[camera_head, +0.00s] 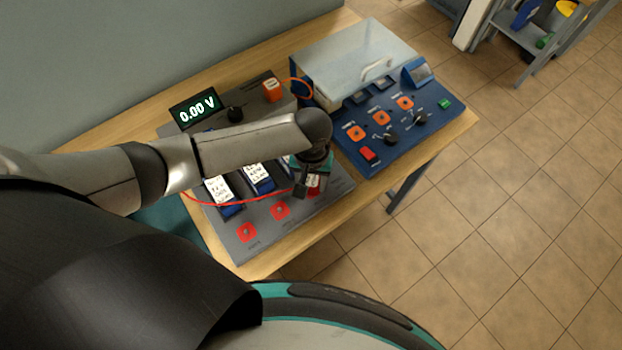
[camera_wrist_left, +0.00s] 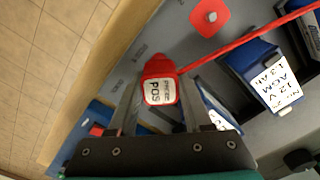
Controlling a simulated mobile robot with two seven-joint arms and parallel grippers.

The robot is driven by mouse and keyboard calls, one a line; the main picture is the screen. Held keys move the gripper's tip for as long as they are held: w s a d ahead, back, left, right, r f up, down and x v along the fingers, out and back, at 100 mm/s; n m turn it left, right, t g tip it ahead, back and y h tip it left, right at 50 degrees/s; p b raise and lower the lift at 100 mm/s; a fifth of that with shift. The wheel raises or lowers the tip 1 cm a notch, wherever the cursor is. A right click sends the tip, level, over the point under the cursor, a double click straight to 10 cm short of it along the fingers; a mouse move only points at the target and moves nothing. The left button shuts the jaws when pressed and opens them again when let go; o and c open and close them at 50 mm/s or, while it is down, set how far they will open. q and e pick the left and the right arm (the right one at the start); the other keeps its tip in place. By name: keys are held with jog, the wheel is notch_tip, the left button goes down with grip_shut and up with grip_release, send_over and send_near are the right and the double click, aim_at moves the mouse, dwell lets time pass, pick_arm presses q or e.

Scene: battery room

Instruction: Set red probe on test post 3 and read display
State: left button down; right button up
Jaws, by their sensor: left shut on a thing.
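The red probe (camera_wrist_left: 160,88) has a white label reading "PROBE POS" in the left wrist view. My left gripper (camera_wrist_left: 158,102) is shut on it, one finger on each side. In the head view the gripper (camera_head: 307,188) is over the grey test panel (camera_head: 238,248), near its right end, with a little of the red probe (camera_head: 315,182) showing. Two red test posts (camera_head: 247,232) (camera_head: 280,210) lie to its left in a row. The post below the probe is hidden, so I cannot tell whether they touch. The display (camera_head: 196,109) reads 0.00 V. My right gripper is out of view.
Labelled blue batteries (camera_head: 258,178) sit in the grey panel behind the posts. A red cable (camera_head: 240,199) runs across the panel. A blue unit (camera_head: 400,137) with orange posts stands close on the right. An orange block (camera_head: 271,89) stands at the back.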

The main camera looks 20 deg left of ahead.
aim_at(311, 180)
pick_arm(q)
jog(key=shift+f+b, duration=0.4)
jog(key=shift+f, duration=0.25)
jog(key=c, duration=0.6)
grip_release()
jog(key=shift+r, duration=0.1)
notch_tip(311, 180, up, 6)
jog(key=p, duration=0.7)
jog(key=shift+r, duration=2.45)
jog(key=shift+s, duration=0.1)
